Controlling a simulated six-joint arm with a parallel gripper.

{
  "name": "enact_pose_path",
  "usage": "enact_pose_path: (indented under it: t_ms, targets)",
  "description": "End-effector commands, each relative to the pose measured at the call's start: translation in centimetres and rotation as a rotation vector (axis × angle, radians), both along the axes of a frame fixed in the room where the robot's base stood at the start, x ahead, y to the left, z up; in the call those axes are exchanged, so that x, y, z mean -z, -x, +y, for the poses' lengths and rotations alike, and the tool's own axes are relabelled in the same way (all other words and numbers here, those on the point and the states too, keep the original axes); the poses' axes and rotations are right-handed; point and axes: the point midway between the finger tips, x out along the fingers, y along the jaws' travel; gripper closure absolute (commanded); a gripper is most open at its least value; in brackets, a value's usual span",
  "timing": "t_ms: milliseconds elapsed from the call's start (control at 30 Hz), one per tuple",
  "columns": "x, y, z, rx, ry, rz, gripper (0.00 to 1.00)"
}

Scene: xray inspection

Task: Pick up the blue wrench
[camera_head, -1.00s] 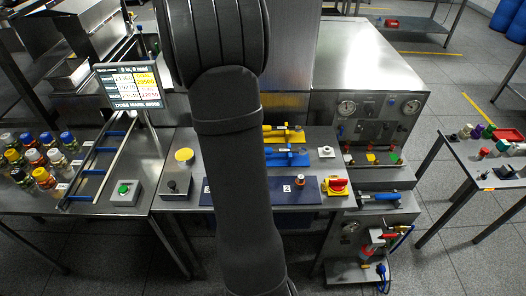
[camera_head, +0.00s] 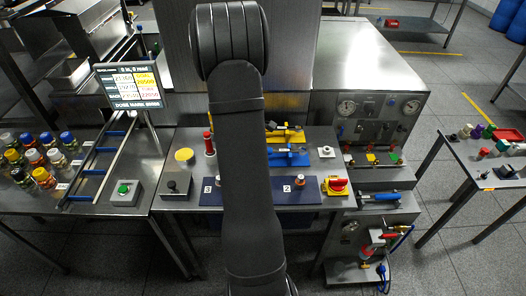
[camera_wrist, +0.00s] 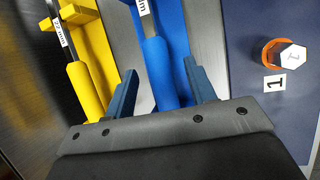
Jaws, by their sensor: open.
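The blue wrench (camera_wrist: 160,72) has a blue handle and a grey metal shaft with a white label. In the wrist view its handle lies between the two fingers of my gripper (camera_wrist: 161,88). The fingers are open, one on each side of the handle, with a visible gap on the left; whether the right finger touches I cannot tell.
A yellow wrench (camera_wrist: 88,90) lies left of the blue one; it also shows in the head view (camera_head: 290,137). A dark blue board (camera_wrist: 255,110) with a bolt (camera_wrist: 292,55) marked 1 is to the right. A red-yellow knob (camera_head: 336,186) stands at the table's right.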

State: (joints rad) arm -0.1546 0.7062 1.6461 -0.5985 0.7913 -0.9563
Motion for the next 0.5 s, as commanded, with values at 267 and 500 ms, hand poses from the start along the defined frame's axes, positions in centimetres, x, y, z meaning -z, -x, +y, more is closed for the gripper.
enact_pose_path:
  t_ms: [267,500]
  targets:
    - [0.34,-0.07,-0.12,0.000,-0.001,-0.002,0.55]
    - [0.32,-0.07,-0.12,0.000,-0.001,-0.002,1.00]
